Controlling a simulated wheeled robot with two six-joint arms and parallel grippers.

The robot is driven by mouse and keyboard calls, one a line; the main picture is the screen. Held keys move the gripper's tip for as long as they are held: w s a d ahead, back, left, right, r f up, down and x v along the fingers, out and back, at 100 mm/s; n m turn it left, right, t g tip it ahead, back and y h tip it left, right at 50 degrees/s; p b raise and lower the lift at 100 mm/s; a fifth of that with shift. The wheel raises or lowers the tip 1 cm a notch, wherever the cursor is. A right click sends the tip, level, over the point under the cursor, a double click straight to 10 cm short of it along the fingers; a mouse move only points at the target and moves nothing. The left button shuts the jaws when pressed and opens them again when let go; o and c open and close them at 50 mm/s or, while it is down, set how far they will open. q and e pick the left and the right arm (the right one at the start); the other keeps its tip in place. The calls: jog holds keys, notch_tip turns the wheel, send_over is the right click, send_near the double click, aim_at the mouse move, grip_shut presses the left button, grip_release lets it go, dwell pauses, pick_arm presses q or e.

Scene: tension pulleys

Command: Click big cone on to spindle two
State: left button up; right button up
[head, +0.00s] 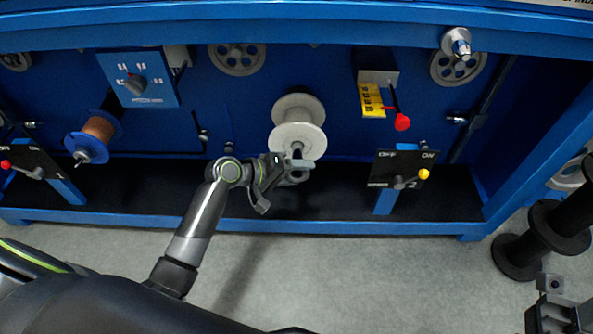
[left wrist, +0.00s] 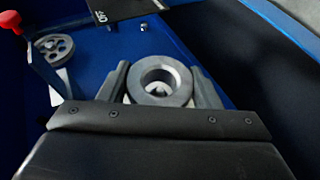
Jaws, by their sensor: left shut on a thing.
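My left gripper (head: 298,166) is shut on a grey ring-shaped cone (left wrist: 181,78), one finger on each side of it. In the left wrist view the cone's round hole faces me, with a pale tip inside it. In the head view the gripper is just in front of and below a white spool (head: 298,138), at the spindle (head: 297,148) that sticks out of it. The gripper hides most of the cone there, and I cannot tell whether the cone is around the spindle or only before it. A dark part of my right gripper (head: 556,308) shows at the bottom right, its fingers unclear.
A lever with a yellow knob (head: 424,174) and one with a red knob (head: 402,122) stand right of the spool. A copper-wound blue spool (head: 98,130) is at the left. Black spools (head: 545,240) stand at the right. The floor in front is clear.

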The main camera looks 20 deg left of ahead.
aim_at(297, 154)
pick_arm(q)
jog(key=shift+w, duration=0.1)
jog(key=shift+w+a, duration=0.2)
jog(key=shift+w, duration=0.45)
jog(key=shift+w+a, duration=0.2)
jog(key=shift+w, duration=0.45)
jog(key=shift+p, duration=0.3)
dwell(0.3)
jog(key=shift+w, duration=0.15)
jog(key=shift+w+a+b, duration=0.2)
jog(key=shift+w+a, duration=0.05)
jog(key=shift+w, duration=0.4)
jog(key=shift+w+a+b, duration=0.15)
jog(key=shift+w+a, duration=0.05)
jog(key=shift+w, duration=0.45)
jog(key=shift+p, duration=0.3)
jog(key=shift+w, duration=0.15)
dwell(0.5)
